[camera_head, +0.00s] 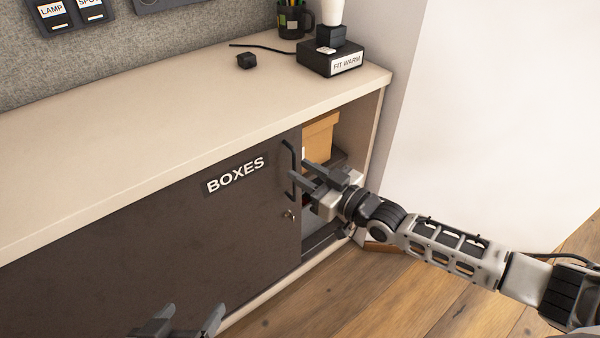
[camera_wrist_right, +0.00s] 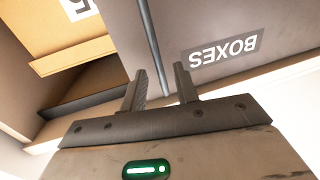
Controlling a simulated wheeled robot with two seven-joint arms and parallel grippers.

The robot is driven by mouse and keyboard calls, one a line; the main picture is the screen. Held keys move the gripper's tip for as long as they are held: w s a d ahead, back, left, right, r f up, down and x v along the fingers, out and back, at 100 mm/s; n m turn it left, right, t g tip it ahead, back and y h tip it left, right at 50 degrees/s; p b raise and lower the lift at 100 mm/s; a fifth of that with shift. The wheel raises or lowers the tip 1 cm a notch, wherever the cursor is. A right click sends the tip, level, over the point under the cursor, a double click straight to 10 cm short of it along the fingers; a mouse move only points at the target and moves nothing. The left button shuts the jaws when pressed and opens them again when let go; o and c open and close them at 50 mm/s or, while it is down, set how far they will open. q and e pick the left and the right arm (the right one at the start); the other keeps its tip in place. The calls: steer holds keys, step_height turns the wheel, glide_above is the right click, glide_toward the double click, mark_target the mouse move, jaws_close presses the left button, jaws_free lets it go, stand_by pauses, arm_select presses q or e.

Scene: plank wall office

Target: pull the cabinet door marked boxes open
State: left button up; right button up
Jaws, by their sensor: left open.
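The dark cabinet door (camera_head: 150,220) carries a white BOXES label (camera_head: 236,175), which shows upside down in the right wrist view (camera_wrist_right: 223,50). A dark bar handle (camera_head: 290,168) stands near its right edge, with a small lock below. To the right of that edge the cabinet is open. My right gripper (camera_head: 300,174) is at the handle, its fingers apart. In the right wrist view a thin dark bar (camera_wrist_right: 150,40) runs down towards the gap between the fingers (camera_wrist_right: 160,86); contact cannot be told. My left gripper (camera_head: 180,322) is open and empty at the bottom, in front of the door.
A cardboard box (camera_head: 320,136) sits inside the opening, close to my right gripper. Wooden floor (camera_head: 420,300) lies clear in front.

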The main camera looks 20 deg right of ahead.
steer(key=shift+x, duration=0.85)
jaws_close()
